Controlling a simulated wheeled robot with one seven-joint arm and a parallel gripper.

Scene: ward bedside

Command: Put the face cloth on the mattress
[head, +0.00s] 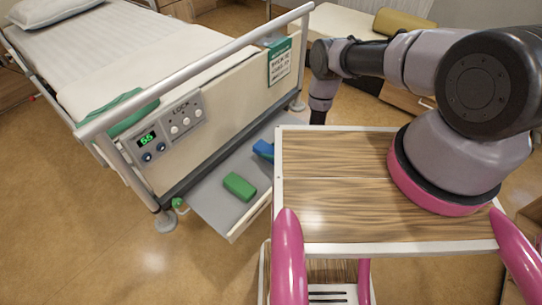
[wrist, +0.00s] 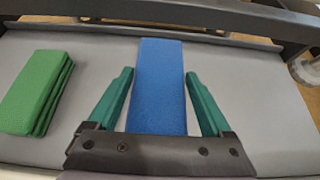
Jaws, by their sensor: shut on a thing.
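A blue, flat oblong folded piece (wrist: 160,65) lies between the green fingers of my gripper (wrist: 158,75), which is shut on it. The blue piece also shows in the head view (head: 263,149), on the grey pull-out shelf (head: 212,205) at the bed's foot. A green folded piece (wrist: 35,85) with layered edges lies left of it in the wrist view; it also shows in the head view (head: 240,186). The pictures do not label either as the face cloth. The mattress (head: 100,60) is on the bed at upper left. My gripper is hidden in the head view.
The bed's footboard (head: 225,100) with a top rail (head: 200,68) and a control panel (head: 172,130) stands between shelf and mattress. A pillow (head: 50,10) is at the far end. A green blanket edge (head: 130,110) lies near the footboard.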

